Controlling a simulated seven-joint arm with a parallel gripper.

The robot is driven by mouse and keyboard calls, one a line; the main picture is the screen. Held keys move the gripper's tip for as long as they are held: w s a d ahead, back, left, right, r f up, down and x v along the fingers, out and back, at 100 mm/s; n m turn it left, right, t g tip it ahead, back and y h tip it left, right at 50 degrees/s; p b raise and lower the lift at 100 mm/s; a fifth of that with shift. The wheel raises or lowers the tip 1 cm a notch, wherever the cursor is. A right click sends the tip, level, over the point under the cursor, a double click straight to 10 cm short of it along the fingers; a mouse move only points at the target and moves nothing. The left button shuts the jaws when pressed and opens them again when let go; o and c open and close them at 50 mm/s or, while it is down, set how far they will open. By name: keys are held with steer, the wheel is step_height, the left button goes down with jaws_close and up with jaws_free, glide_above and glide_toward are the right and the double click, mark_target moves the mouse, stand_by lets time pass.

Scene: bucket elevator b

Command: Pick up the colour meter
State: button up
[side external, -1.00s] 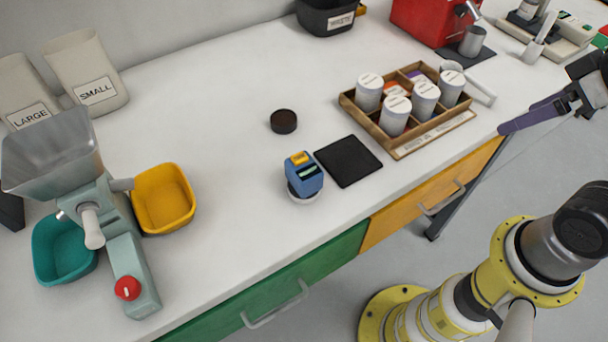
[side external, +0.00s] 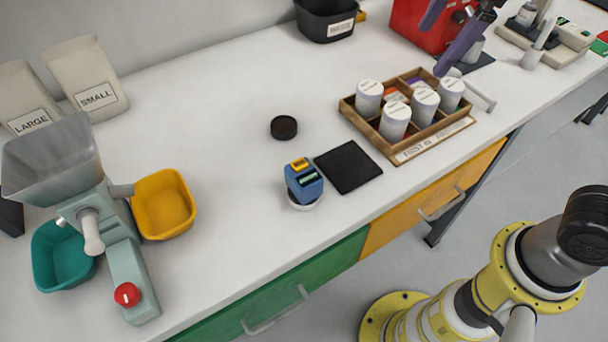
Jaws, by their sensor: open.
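The colour meter, seemingly the blue handheld device with a yellow top and a small dark display (side external: 304,181), stands on a white round base (side external: 306,205) near the front edge of the bench. My gripper (side external: 433,48) has purple fingers and shows at the top right, in front of the red machine. Its two fingers are apart with nothing between them. It is well away from the blue device, up and to the right of it.
A black square pad (side external: 348,167) lies right of the device, and a dark round lid (side external: 284,127) lies behind it. A wooden tray (side external: 400,152) of white canisters stands farther right. A yellow bin (side external: 163,204) and hopper machine (side external: 130,270) stand left.

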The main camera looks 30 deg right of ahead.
steer(key=w+a+f+n+g, duration=0.1)
steer(key=w+a+f+n, duration=0.15)
steer(key=a, duration=0.35)
steer(key=w+a+f+n+g, duration=0.1)
steer(key=w+a+f+n, duration=0.15)
steer(key=a, duration=0.35)
steer(key=n+g+h, duration=0.1)
glide_toward(303, 172)
step_height(303, 172, down, 12)
steer(key=shift+d+f, duration=0.1)
jaws_close()
